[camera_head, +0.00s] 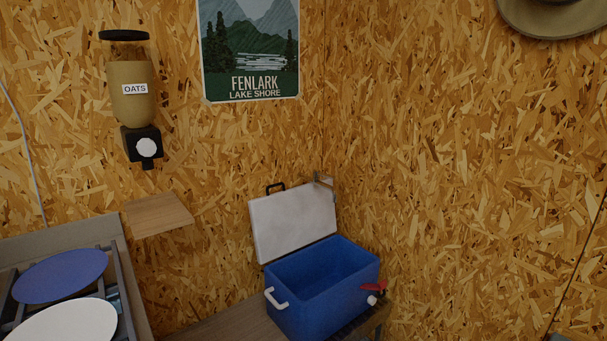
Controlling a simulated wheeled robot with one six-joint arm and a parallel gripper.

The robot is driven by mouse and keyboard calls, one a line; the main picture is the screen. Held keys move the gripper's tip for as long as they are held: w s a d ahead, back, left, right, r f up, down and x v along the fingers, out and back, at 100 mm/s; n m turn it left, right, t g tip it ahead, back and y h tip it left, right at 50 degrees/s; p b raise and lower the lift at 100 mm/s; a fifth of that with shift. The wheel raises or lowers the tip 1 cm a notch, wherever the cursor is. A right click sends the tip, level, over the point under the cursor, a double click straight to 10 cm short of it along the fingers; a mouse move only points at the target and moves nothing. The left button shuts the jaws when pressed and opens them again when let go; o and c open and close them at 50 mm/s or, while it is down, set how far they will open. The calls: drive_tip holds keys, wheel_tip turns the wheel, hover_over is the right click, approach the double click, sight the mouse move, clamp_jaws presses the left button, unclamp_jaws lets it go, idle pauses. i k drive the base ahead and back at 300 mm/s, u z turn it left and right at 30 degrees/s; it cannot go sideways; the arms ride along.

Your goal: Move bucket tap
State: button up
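A blue cooler bucket (312,312) stands on a wooden bench in the lower middle, with its white lid (293,223) raised open behind it. A red tap handle (373,286) sits on the right side of the bucket near its rim. A small white round part (372,300) shows just below the handle. The tap is small here, so its exact setting is hard to tell. A white carry handle (276,299) is on the bucket's left side. My gripper is not in view.
A plank bench (228,327) runs under the bucket. A rack at lower left holds a blue plate (60,276) and a white plate (62,322). A small wooden shelf (158,214) and an oats dispenser (131,95) are on the chipboard wall.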

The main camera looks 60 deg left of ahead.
sight(316, 173)
drive_tip(key=u, duration=0.7)
drive_tip(key=i, duration=0.7)
drive_tip(key=u, duration=1.25)
drive_tip(key=i, duration=0.75)
drive_tip(key=u, duration=0.05)
